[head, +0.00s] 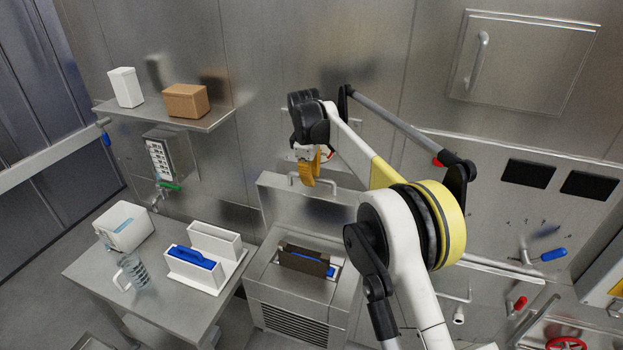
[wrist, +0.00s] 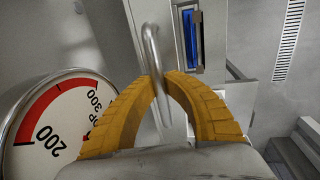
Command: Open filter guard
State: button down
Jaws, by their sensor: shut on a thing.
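The filter guard (head: 278,205) is a grey metal panel standing raised at the back of the filter box (head: 290,312). Its bar handle (wrist: 151,45) runs between my yellow fingers in the wrist view. My gripper (head: 309,181) is closed around this handle at the panel's upper edge; it also shows in the wrist view (wrist: 160,82). In front of the guard, the box top is exposed, with a dark-framed filter (head: 303,261) with blue parts in its slot. The blue filter face also shows in the wrist view (wrist: 190,38). My fingers hide part of the handle.
A round gauge (wrist: 50,130) is close left of my fingers in the wrist view. A side table (head: 105,290) holds a white bin (head: 125,238), a clear jug (head: 135,272) and a white holder with a blue-topped block (head: 195,258). A shelf (head: 170,118) hangs above.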

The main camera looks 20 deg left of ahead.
jog(key=c, duration=1.4)
grip_release()
jog(key=shift+s, duration=0.1)
jog(key=r, duration=0.4)
jog(key=s+r, duration=0.1)
jog(key=r, duration=0.3)
jog(key=s+r, duration=0.1)
jog(key=r, duration=0.3)
jog(key=shift+a, duration=0.15)
